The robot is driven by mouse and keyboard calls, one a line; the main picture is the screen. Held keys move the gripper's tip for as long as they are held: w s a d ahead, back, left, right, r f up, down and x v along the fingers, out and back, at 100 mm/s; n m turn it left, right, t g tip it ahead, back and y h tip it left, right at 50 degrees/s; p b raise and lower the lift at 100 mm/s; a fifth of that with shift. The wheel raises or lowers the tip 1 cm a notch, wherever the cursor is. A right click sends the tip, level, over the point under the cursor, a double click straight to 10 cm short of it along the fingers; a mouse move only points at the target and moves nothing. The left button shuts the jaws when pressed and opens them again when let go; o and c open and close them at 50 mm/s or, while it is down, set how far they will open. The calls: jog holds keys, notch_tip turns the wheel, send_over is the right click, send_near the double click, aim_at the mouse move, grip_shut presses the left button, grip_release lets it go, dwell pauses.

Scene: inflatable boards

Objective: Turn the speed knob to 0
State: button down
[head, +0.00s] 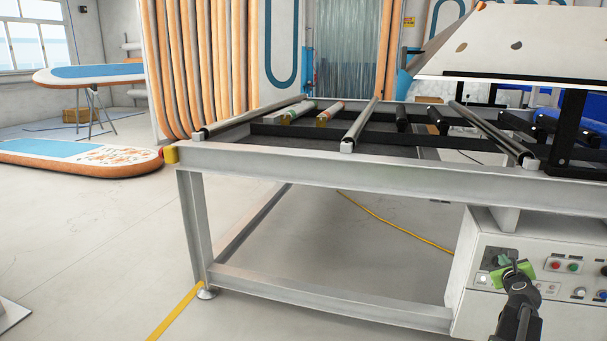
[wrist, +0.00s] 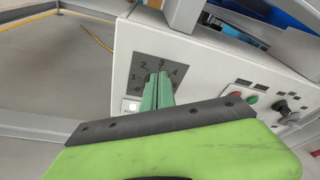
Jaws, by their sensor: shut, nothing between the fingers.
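The speed dial is a dark grey plate (wrist: 184,66) with numbers in an arc on the front of a white control box. The numbers 1, 2, 3 and 4 show in the wrist view. My gripper (wrist: 160,76) has its green fingers together and empty, pointing at the middle of this plate. The fingers cover the knob, so its pointer and setting are hidden. I cannot tell whether the fingertips touch it. In the head view my gripper (head: 510,266) is in front of the box's left part, and the knob is hidden there too.
The control box (head: 478,262) sits under a grey metal roller table (head: 330,165). Right of the dial are a red button (wrist: 236,98), a green button (wrist: 251,101) and a black knob (wrist: 283,107). A white switch (wrist: 130,106) is at lower left. Open floor lies left.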

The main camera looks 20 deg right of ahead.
jog(key=shift+w+d, duration=0.3)
jog(key=shift+w, duration=0.1)
jog(key=shift+w+a+f, duration=0.2)
jog(key=shift+w+a, duration=0.05)
jog(key=shift+a, duration=0.2)
dwell(0.3)
jog(key=shift+w+a+f+b, duration=0.35)
jog(key=shift+a+f+b, duration=0.1)
jog(key=shift+b, duration=0.2)
jog(key=shift+w+a, duration=0.1)
dwell(0.3)
jog(key=shift+w+a+r, duration=0.15)
jog(key=shift+a+r, duration=0.05)
